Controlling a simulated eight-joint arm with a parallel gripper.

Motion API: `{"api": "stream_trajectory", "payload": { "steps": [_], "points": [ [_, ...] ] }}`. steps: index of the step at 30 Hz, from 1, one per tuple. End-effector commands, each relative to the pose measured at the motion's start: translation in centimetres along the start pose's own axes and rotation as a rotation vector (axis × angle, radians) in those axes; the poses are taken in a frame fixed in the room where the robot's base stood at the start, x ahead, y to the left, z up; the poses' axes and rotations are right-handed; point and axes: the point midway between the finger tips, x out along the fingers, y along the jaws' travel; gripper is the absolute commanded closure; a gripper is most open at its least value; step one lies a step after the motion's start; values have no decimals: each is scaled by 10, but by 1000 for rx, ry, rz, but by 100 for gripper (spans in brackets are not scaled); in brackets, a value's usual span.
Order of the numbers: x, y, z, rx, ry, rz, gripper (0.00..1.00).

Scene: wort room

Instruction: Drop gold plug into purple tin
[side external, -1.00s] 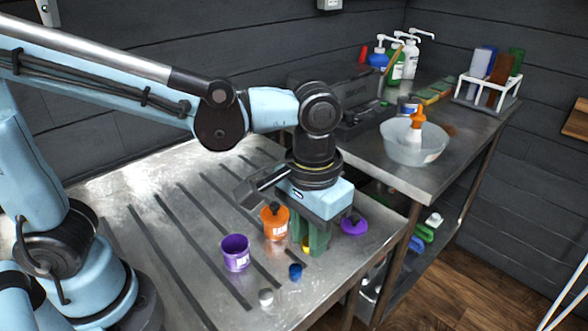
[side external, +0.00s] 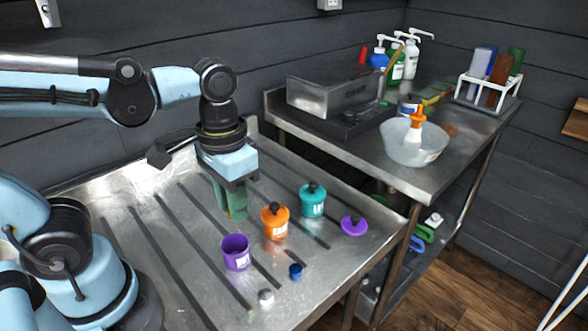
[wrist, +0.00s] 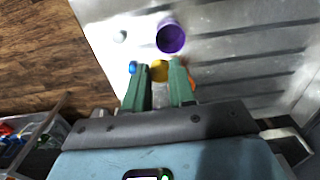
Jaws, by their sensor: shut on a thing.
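My gripper (side external: 236,217) is shut on the gold plug (wrist: 159,70), which shows between the green fingertips in the wrist view. The fingers hide the plug in the side view. The purple tin (side external: 236,253) stands upright on the metal table with its top open. My gripper is raised above the table, apart from the tin and behind it in the side view. In the wrist view the purple tin (wrist: 170,38) lies just beyond the fingertips.
An orange tin (side external: 275,224) and a teal tin (side external: 313,203), both with dark knobs on top, stand right of the purple tin. A purple lid (side external: 354,227), a blue plug (side external: 295,271) and a silver plug (side external: 266,296) lie on the table. The table's left part is clear.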

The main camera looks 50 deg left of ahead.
Motion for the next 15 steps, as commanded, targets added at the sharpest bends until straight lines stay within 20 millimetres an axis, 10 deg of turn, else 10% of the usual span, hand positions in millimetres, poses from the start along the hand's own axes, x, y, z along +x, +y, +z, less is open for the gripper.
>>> {"api": "stream_trajectory", "payload": {
  "steps": [15],
  "points": [
    [33,0,0,0,0,0,100]
  ]
}}
